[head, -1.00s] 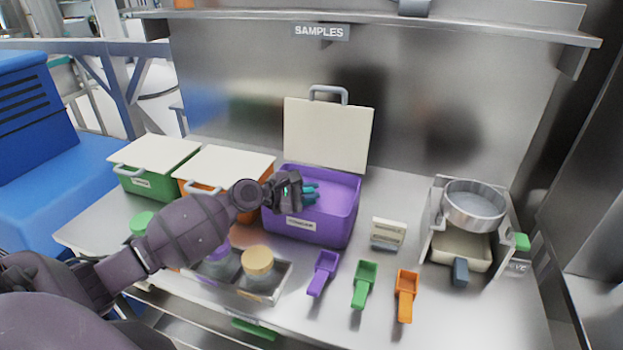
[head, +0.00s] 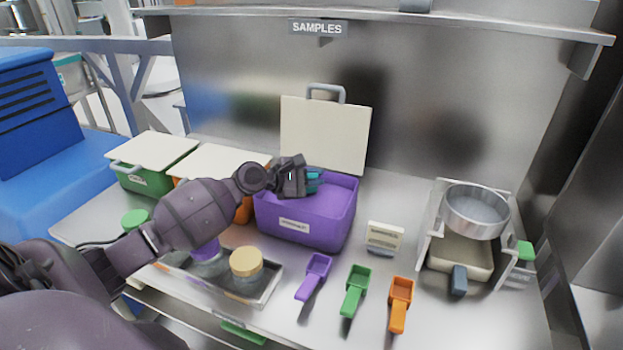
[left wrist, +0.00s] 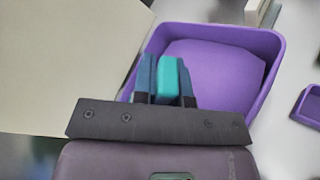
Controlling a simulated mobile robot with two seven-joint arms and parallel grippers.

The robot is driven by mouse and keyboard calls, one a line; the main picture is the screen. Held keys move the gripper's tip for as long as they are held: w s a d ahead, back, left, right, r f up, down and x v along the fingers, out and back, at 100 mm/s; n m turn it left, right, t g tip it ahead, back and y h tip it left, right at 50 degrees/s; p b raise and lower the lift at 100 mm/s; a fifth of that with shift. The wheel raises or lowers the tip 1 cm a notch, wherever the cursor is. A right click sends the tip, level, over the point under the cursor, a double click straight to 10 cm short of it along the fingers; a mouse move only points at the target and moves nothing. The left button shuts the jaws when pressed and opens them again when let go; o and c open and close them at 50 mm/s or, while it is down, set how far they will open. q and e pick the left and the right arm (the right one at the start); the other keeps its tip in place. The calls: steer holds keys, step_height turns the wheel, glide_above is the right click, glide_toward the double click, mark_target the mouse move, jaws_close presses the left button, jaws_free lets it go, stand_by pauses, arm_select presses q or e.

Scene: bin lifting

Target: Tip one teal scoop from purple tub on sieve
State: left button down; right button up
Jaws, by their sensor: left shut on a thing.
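The purple tub (head: 305,222) stands open on the bench, its pale lid (head: 325,135) raised upright behind it. Purple material (left wrist: 215,72) fills its floor in the left wrist view. My left gripper (head: 315,180) is over the tub's left part, shut on the teal scoop (head: 314,184). The scoop's teal handle shows between the fingers in the left wrist view (left wrist: 173,78); its bowl is hidden, so I cannot tell whether it holds anything. The round metal sieve (head: 476,210) sits on a stand at the right, above a pale tray (head: 461,257). My right gripper is not in view.
Purple (head: 314,277), green (head: 355,290) and orange (head: 400,303) scoops lie along the front of the bench. A small label stand (head: 384,237) is between tub and sieve. Closed green (head: 146,180) and orange bins stand left. Jars sit in a front tray (head: 268,287).

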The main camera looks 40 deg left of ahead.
arm_select(q)
steer(key=shift+s+r, duration=0.25)
steer(key=shift+r, duration=0.1)
steer(key=shift+r+p, duration=0.6)
steer(key=shift+r, duration=0.05)
steer(key=shift+s+r, duration=0.1)
steer(key=shift+r, duration=0.45)
steer(key=shift+r+p, duration=1.25)
steer(key=shift+r, duration=0.55)
steer(key=shift+r+p, duration=0.4)
steer(key=shift+r, duration=0.4)
steer(key=shift+s+d+f+m+b, duration=0.25)
steer(key=shift+f+m+b, duration=0.2)
steer(key=shift+m+b, duration=0.15)
steer(key=shift+s+d+f+m+t+b, duration=0.1)
steer(key=shift+s+m+t+b, duration=0.1)
steer(key=shift+m+t+b, duration=0.35)
steer(key=shift+d+f+m, duration=0.1)
steer(key=shift+m, duration=0.35)
steer(key=shift+s+m+t+b, duration=0.15)
steer(key=shift+m+t+b, duration=0.15)
steer(key=shift+b, duration=0.1)
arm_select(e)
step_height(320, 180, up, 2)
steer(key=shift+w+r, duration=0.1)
